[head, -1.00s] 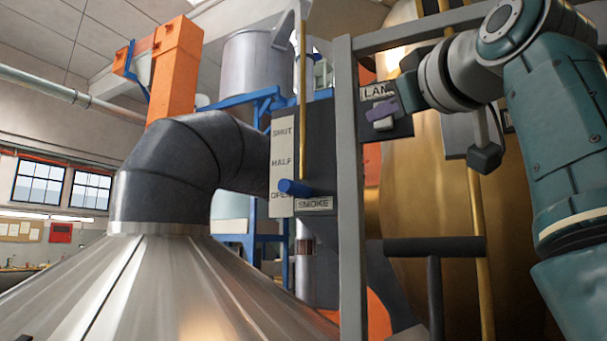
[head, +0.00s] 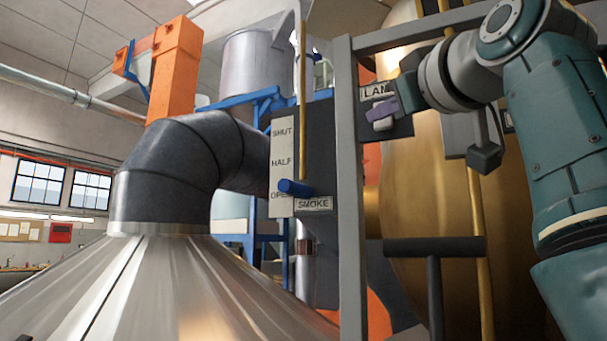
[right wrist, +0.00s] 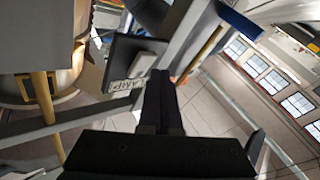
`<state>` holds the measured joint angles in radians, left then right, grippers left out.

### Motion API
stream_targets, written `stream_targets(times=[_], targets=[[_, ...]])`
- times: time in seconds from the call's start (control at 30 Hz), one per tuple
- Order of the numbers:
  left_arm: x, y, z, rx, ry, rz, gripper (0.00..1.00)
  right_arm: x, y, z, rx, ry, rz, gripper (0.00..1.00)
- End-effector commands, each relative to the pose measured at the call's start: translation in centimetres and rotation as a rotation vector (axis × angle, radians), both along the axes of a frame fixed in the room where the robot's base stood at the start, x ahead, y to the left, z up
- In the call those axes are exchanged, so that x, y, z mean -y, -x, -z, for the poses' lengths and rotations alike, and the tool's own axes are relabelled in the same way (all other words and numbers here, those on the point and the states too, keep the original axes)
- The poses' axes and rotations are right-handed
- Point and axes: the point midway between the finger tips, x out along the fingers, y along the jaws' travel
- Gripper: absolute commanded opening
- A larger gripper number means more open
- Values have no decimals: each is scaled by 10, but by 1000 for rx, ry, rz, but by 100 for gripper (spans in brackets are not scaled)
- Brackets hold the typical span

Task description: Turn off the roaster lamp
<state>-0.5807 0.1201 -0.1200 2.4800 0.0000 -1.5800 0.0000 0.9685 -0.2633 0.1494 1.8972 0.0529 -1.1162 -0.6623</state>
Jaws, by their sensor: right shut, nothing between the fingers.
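The lamp switch box is a dark plate with a white label reading LAMP, partly covered, at upper right in the head view (head: 374,92). In the right wrist view the label (right wrist: 124,87) sits on the dark box, with a pale switch piece (right wrist: 148,53) beside it. My right gripper (head: 384,108) is at the front of the box in the head view, hiding part of it. In the right wrist view its dark fingers (right wrist: 160,78) are shut and empty, with tips close beside the switch piece. I cannot tell whether they touch. My left gripper is not in view.
A grey frame post (head: 351,200) stands just left of the lamp box. Further left are the smoke lever's blue handle (head: 294,187) and its SHUT, HALF, OPEN plate (head: 282,165). A brass drum (head: 420,200) is behind. A steel cone (head: 160,290) fills the lower left.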

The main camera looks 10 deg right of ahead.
Motion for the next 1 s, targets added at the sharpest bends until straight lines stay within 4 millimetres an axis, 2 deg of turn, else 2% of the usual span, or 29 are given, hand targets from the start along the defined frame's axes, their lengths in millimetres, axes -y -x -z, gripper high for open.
stream_targets(times=[1.0], targets=[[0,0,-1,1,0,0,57,5,-8,1,0,0,0,0]])
